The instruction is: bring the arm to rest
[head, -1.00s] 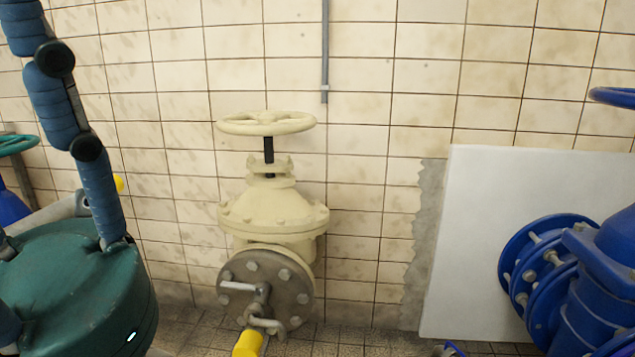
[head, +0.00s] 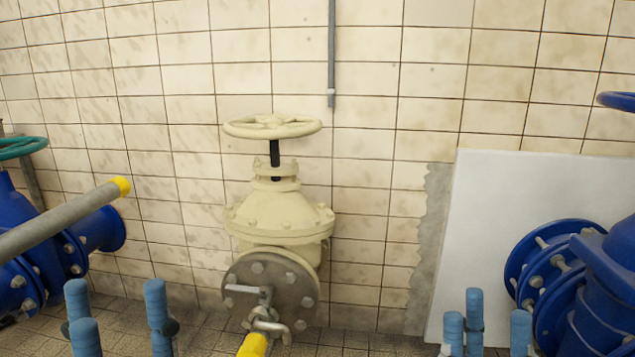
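My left gripper (head: 118,318) shows at the bottom left of the head view as blue padded fingertips pointing up. Its fingers stand apart with nothing between them, so it is open. My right gripper (head: 493,326) shows at the bottom right, also as upright blue fingertips. They stand apart, with a narrower gap in the picture, and hold nothing that I can see. The palms and the rest of both arms are below the picture.
A cream valve with a handwheel (head: 272,127) stands before the tiled wall. A grey pipe with a yellow end (head: 65,217) juts in at left. Blue pipework (head: 95,230) stands at left and more blue pipework (head: 600,280) at right. A white panel (head: 500,230) leans on the wall.

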